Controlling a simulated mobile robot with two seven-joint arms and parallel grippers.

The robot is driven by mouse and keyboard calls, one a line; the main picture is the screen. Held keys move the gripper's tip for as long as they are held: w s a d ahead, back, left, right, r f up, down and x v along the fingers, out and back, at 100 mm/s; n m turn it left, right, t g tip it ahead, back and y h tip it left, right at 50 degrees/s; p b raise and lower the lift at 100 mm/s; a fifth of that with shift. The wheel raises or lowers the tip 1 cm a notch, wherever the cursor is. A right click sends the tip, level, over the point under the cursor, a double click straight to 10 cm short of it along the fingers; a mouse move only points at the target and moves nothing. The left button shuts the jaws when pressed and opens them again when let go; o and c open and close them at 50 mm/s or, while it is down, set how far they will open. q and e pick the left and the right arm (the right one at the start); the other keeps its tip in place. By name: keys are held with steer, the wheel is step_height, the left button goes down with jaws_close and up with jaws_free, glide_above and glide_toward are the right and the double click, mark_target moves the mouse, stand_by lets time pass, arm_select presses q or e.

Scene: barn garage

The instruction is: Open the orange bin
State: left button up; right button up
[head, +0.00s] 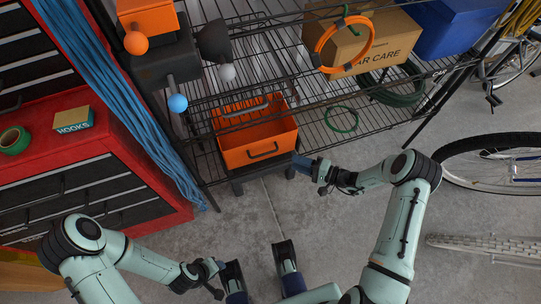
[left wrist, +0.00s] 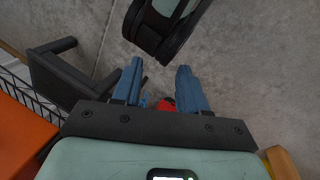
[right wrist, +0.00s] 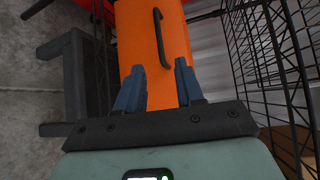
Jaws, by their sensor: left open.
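The orange bin (head: 268,137) sits low at the wire rack, and part of its inside shows through the wires in the head view. Its front has a dark bar handle (head: 262,151). In the right wrist view the orange front (right wrist: 140,35) and handle (right wrist: 162,38) lie beyond my fingertips. My right gripper (head: 299,162) is at the bin's right front corner; its fingers (right wrist: 158,80) are apart, with nothing held between them. My left gripper (left wrist: 157,78) is open and empty, low over the floor near my base. I cannot tell how the lid stands.
The wire rack (head: 330,95) stands above and around the bin, with an orange hose coil (head: 322,40) and a cardboard box (head: 375,45). A red tool chest (head: 95,160) stands left, with blue strands (head: 125,90) beside it. A bicycle wheel (head: 495,145) is right.

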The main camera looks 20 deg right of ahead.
arm_select(q)
steer(key=w, duration=0.1)
steer(key=w+a+f+b, duration=0.1)
steer(key=f+t, duration=0.1)
steer(key=shift+w+a+f+y+b, duration=0.1)
steer(key=shift+w+a+y+b, duration=0.2)
steer(key=shift+w+b, duration=0.1)
arm_select(e)
steer(key=x, duration=1.2)
steer(key=shift+s+a, duration=0.15)
steer(key=shift+s, duration=0.05)
jaws_close()
